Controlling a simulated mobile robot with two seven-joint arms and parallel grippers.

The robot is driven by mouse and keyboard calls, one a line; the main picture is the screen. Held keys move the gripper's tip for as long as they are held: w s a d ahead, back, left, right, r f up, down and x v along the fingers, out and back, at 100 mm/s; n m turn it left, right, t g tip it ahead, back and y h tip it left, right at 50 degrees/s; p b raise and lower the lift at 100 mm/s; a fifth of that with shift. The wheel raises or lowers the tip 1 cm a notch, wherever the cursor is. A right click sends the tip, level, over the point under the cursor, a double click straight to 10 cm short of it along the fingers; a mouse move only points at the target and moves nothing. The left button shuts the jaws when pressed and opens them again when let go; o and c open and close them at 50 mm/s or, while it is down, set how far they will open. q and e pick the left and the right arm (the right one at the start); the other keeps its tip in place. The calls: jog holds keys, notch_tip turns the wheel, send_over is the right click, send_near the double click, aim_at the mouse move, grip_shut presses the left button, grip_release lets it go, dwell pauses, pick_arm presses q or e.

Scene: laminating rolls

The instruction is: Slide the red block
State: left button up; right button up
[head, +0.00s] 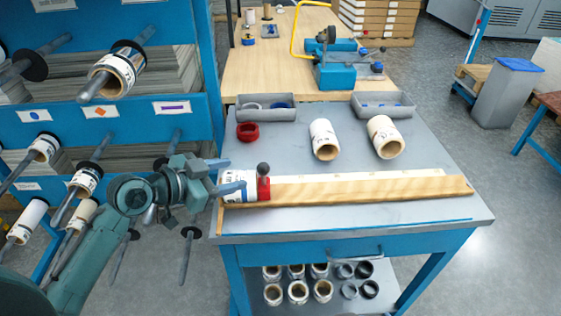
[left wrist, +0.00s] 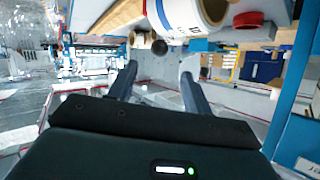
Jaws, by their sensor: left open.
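The red block (head: 264,188) with a dark ball knob on top sits on the wooden rail (head: 350,191) near its left end, on the grey table. A white printed roll (head: 238,187) lies just left of the block, seemingly against it. My left gripper (head: 234,175) reaches in from the left at the roll, its fingers apart, short of the red block. In the left wrist view the open fingers (left wrist: 158,73) show nothing between them; a printed roll (left wrist: 185,14) is above them. I cannot make out the red block there. My right gripper is not in view.
A blue rack (head: 120,120) with rolls on rods is at left. The tabletop in front of the rail is mostly clear.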

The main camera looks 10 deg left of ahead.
aim_at(269, 180)
pick_arm(q)
jog(key=x, duration=1.2)
jog(key=shift+p, duration=0.35)
jog(key=shift+c, duration=0.3)
grip_shut()
